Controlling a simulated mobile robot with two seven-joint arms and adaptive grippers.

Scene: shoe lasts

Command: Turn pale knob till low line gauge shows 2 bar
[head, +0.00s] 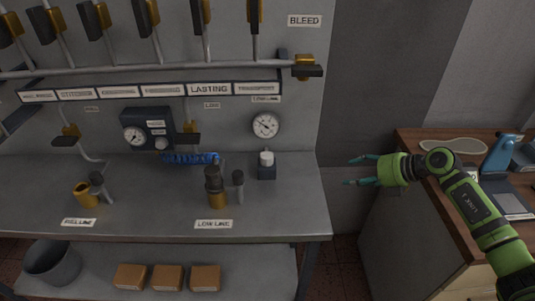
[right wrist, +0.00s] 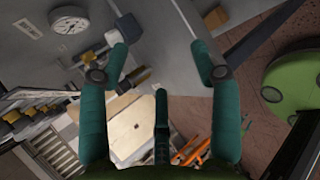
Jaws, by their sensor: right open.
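The pale knob (head: 266,158) sits on a dark block at the back right of the grey bench. The low line gauge (head: 265,125), a round white dial, is on the wall just above it; its needle is too small to read. In the right wrist view the gauge (right wrist: 68,19) is at the upper left, with the pale knob (right wrist: 113,37) near the left fingertip. My right gripper (head: 348,172) is open and empty, right of the bench and apart from the knob, fingers pointing left. My left gripper is not in view.
A dark panel (head: 147,120) with another gauge and knob is further left. A dark-topped fitting (head: 215,187) stands on the bench near the LOW LINE label (head: 213,224). A wooden cabinet (head: 410,150) stands at right. A gap separates bench and cabinet.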

